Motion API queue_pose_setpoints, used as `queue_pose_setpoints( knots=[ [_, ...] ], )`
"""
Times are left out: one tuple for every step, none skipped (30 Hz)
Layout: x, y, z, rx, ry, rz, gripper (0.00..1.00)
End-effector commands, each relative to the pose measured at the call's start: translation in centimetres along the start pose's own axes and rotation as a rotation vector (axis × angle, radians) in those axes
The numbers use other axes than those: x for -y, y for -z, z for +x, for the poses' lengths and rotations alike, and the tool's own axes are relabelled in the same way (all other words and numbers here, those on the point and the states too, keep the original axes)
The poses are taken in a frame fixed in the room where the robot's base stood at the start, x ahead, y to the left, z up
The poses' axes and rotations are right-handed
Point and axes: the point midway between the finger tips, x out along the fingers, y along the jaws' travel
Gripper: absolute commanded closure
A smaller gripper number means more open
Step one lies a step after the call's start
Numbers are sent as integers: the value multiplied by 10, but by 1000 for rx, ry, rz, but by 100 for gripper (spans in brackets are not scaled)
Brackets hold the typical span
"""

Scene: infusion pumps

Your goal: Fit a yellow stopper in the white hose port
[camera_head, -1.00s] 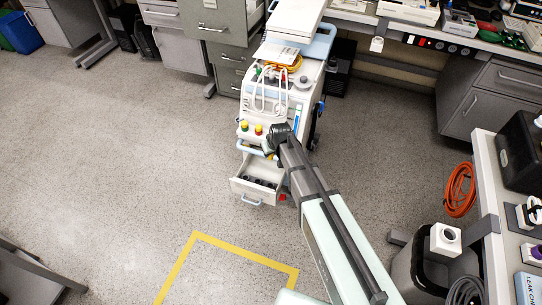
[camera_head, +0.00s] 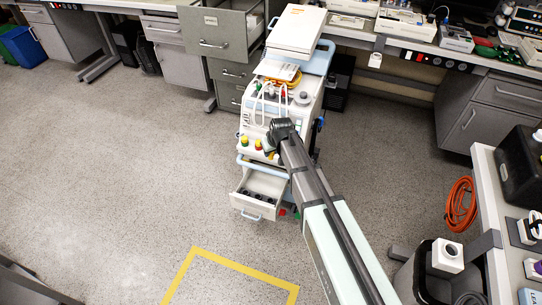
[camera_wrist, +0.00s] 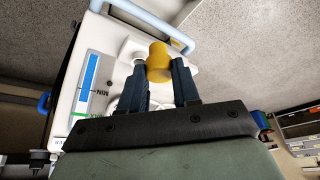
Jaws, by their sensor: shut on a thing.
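My gripper (camera_wrist: 158,76) is shut on a yellow stopper (camera_wrist: 159,60), a rounded cylinder standing out past the fingertips in the wrist view. A round white fitting (camera_wrist: 133,48) shows on the pale machine just left of the stopper; I cannot tell whether it is the white hose port or whether the two touch. In the head view the white wheeled machine (camera_head: 297,108) stands at the centre, with white hoses (camera_head: 259,104) on its front. My wrist covers part of its front, hiding the fingertips and held stopper there.
Two stoppers, one yellow and green (camera_head: 244,142) and one yellow and red (camera_head: 258,145), stand on the machine's front ledge. Below, an open drawer (camera_head: 250,209) holds several dark items. A blue handle bar (camera_wrist: 150,22) crosses above the stopper. The floor to the left is clear.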

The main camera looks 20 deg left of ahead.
Motion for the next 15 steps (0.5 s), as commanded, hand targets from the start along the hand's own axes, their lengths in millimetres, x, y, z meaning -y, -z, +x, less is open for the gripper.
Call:
queue_pose_setpoints(
  knots=[
    [-3,6,3,0,0,0,100],
    [-5,9,4,0,0,0,100],
    [-6,12,5,0,0,1,100],
    [-8,14,6,-1,0,1,100],
    [-9,16,7,-1,0,1,100],
    [-11,20,8,-1,0,1,100],
    [-13,22,9,-1,0,1,100],
    [-14,24,10,-1,0,1,100],
    [-16,27,12,-1,0,1,100],
    [-18,30,12,-1,0,1,100],
    [-19,32,14,-1,0,1,100],
    [-21,35,15,-1,0,1,100],
    [-22,37,16,0,0,1,100],
    [-24,40,17,0,0,1,100],
    [-26,43,18,0,0,1,100]
  ],
)
